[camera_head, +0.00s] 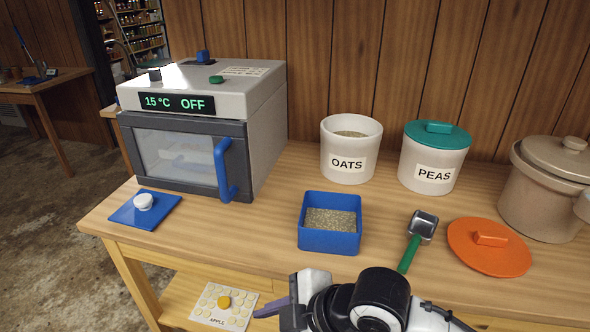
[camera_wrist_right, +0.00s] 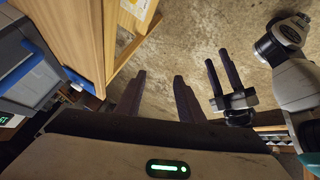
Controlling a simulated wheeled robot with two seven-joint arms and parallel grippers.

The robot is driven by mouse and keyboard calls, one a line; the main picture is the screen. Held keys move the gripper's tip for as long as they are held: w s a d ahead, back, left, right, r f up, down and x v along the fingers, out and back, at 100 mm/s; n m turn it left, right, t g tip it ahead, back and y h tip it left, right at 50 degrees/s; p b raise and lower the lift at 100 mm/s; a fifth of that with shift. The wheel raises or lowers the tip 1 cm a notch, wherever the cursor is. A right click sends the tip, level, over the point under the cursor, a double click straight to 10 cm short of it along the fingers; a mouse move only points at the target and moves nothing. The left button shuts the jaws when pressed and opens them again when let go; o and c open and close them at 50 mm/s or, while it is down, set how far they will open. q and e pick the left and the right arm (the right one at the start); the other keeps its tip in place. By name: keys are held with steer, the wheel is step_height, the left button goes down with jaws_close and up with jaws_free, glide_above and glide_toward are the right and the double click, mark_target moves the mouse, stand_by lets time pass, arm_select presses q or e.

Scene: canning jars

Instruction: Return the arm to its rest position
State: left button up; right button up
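My right gripper (camera_head: 275,311) is at the bottom of the head view, in front of the table's front edge, with its fingers pointing left. In the right wrist view its two fingers (camera_wrist_right: 159,75) stand apart with nothing between them. My left gripper (camera_wrist_right: 219,64) shows only in the right wrist view, over the floor, at the end of my other arm. Its two fingers are apart and empty.
The wooden table (camera_head: 270,260) holds an oven (camera_head: 200,125), oats jar (camera_head: 349,165), peas jar (camera_head: 432,172), blue bin (camera_head: 329,241), scoop (camera_head: 414,243), orange lid (camera_head: 489,262) and crock (camera_head: 542,200). An apple card (camera_head: 212,310) lies on the lower shelf. Floor is free at left.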

steer(key=s+d+f+m+t+h, duration=0.1)
steer(key=s+d+f+m+t, duration=0.15)
steer(key=d+f+m, duration=0.55)
steer(key=s+d+f+m+t+h, duration=0.1)
steer(key=s+d+f+m+t, duration=0.15)
steer(key=d+f+m, duration=0.55)
steer(key=s+d+f+m+h, duration=0.2)
steer(key=s+d+f+h, duration=0.1)
steer(key=s+d+f, duration=0.2)
steer(key=shift+s+f, duration=0.5)
steer(key=shift+f, duration=0.35)
steer(key=shift+a, duration=0.1)
steer(key=shift+c, duration=0.5)
